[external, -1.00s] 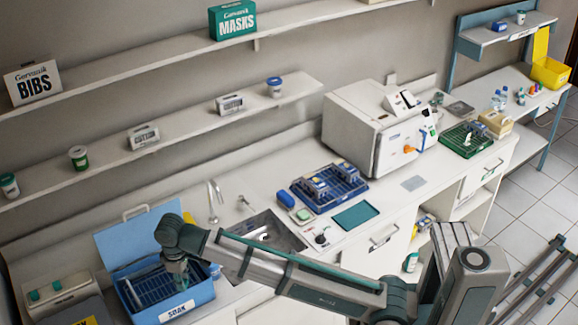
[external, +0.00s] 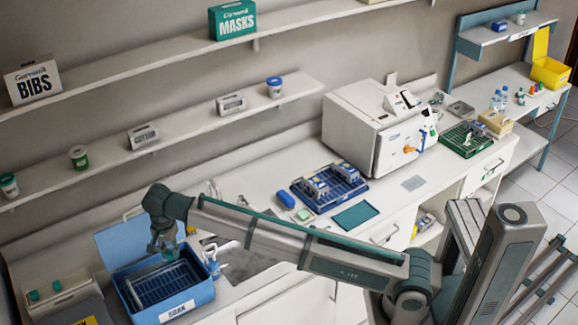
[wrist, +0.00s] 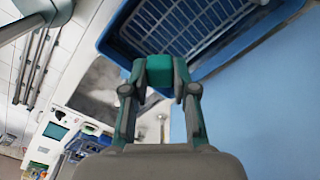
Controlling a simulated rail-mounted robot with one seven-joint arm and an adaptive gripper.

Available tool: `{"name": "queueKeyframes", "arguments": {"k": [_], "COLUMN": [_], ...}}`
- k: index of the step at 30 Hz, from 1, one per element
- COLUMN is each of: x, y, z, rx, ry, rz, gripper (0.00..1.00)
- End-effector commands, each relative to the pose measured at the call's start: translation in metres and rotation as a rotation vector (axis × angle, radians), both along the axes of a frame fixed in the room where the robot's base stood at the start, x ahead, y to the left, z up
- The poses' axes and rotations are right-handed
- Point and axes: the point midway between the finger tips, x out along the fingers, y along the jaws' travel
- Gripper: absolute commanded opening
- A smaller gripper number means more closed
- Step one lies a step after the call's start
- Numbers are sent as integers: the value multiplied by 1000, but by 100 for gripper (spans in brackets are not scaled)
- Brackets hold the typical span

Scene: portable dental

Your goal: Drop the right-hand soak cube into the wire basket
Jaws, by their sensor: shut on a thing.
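A teal-green soak cube (wrist: 160,70) is between the two fingertips of my gripper (wrist: 158,88) in the wrist view. My gripper is shut on it. In the external view my gripper (external: 164,250) hangs over the back part of the open blue box marked SOAK (external: 180,309), and the cube is hard to make out there. A dark wire basket (external: 150,290) sits inside the box. Its wire grid (wrist: 182,28) also shows beyond the cube in the wrist view. No second soak cube can be made out.
The box's blue lid (external: 120,241) stands raised behind it. A sink (external: 235,262) and tap are to its right, partly behind my arm. A blue instrument tray (external: 335,200) and a teal mat (external: 356,216) lie further right. A beige device (external: 55,290) stands left of the box.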

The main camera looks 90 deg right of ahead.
Motion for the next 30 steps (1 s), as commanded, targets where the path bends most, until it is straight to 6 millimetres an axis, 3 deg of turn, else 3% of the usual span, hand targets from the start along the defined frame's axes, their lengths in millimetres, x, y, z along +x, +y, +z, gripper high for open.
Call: {"name": "queueKeyframes", "arguments": {"k": [6,12,20,30], "x": [17,26,28,28], "y": [-15,-22,-24,-24], "z": [2,1,-4,-34], "rx": [0,0,0,0], "ry": [1,0,0,1], "rz": [-373,-608,-710,-710], "gripper": [8,8,8,8]}}
